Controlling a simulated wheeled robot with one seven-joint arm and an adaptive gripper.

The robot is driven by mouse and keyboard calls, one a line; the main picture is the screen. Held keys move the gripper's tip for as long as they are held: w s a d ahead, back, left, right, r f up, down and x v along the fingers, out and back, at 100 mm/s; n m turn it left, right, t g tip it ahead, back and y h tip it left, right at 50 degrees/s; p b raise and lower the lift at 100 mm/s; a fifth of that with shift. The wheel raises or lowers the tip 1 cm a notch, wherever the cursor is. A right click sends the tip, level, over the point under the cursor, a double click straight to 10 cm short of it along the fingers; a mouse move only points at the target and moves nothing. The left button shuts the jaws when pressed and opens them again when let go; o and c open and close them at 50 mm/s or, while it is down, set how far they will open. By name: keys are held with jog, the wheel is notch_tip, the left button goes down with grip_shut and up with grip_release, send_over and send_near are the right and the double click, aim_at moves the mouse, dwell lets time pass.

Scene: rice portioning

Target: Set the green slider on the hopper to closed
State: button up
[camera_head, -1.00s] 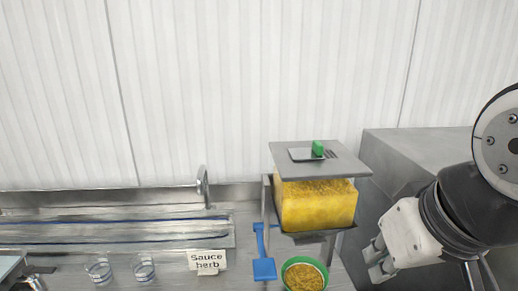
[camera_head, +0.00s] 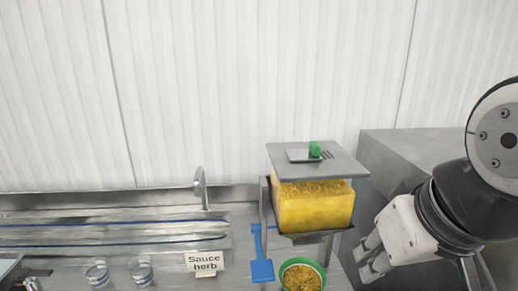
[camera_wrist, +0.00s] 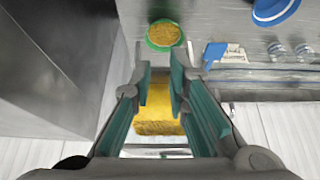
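The hopper (camera_head: 312,208) is a box of yellow grains under a flat grey top plate (camera_head: 338,162). The hopper's yellow grains (camera_wrist: 157,108) show beyond and between the fingers. The slider cannot be made out in the wrist view.
A green bowl of grains (camera_head: 302,275) sits below the hopper, with a blue utensil (camera_head: 262,269) left of it. A "Sauce herb" sign (camera_head: 205,261) and two clear glasses (camera_head: 140,268) stand further left. A grey metal block (camera_head: 400,155) stands behind my arm.

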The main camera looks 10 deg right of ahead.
jog(key=shift+o, duration=0.6)
jog(key=w+a+r+g, duration=0.1)
jog(key=w+r+g, duration=0.1)
jog(key=w+r, duration=1.1)
notch_tip(320, 180, up, 2)
jog(key=shift+w+r+g, duration=0.25)
jog(key=shift+w+g, duration=0.15)
notch_tip(320, 180, up, 5)
jog(key=g, duration=0.3)
send_over(316, 144)
notch_tip(316, 144, down, 13)
jog(key=shift+w+f+p, duration=0.1)
jog(key=shift+f+p, duration=0.1)
jog(key=shift+p, duration=0.9)
jog(key=shift+a, duration=0.1)
grip_shut()
